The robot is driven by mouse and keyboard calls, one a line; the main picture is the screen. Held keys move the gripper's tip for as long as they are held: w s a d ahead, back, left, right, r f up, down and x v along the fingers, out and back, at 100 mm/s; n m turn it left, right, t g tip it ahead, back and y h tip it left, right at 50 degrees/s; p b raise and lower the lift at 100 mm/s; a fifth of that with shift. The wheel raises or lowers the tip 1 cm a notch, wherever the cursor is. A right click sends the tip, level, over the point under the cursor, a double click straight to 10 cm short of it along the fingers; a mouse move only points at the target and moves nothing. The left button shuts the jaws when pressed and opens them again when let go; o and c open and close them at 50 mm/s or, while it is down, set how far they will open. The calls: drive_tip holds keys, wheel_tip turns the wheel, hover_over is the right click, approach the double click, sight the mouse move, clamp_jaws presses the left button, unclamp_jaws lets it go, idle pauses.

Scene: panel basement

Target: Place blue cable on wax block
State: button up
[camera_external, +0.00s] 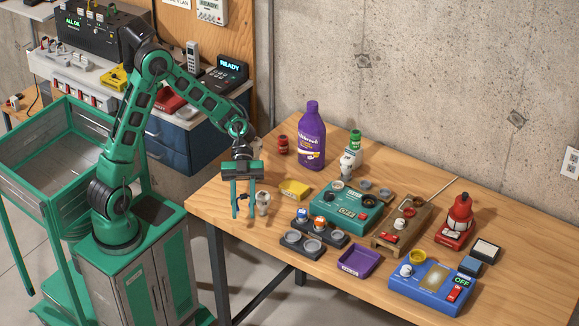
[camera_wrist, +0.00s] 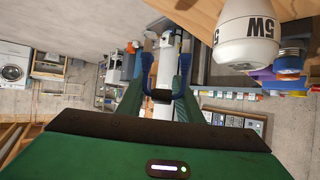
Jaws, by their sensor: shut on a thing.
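My gripper (camera_external: 243,212) hangs fingers-down over the left end of the wooden table. In the wrist view, a blue piece, seemingly the blue cable (camera_wrist: 160,95), bridges the gap between the fingers of my gripper (camera_wrist: 165,85). The fingers are shut on it; its full shape is hard to make out. In the external view the cable is too small to tell clearly. A small yellow block (camera_external: 295,189), which may be the wax block, lies on the table to the right of my gripper, apart from it. Its printed label is too small to read.
A white bulb marked 5W (camera_wrist: 249,35) stands close to the right of my fingers, also in the external view (camera_external: 263,202). A purple bottle (camera_external: 311,135) stands behind. Right are a dark cup tray (camera_external: 312,242), green box (camera_external: 346,208), purple tray (camera_external: 360,261) and blue box (camera_external: 432,289).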

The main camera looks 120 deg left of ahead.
drive_tip(key=w+a, duration=0.4)
drive_tip(key=w, duration=0.1)
wheel_tip(320, 180, up, 6)
drive_tip(key=n+t+y, duration=0.2)
drive_tip(key=n, duration=0.1)
hover_over(297, 193)
wheel_tip(297, 193, down, 8)
drive_tip(key=shift+a+r, duration=0.1)
drive_tip(key=o, duration=1)
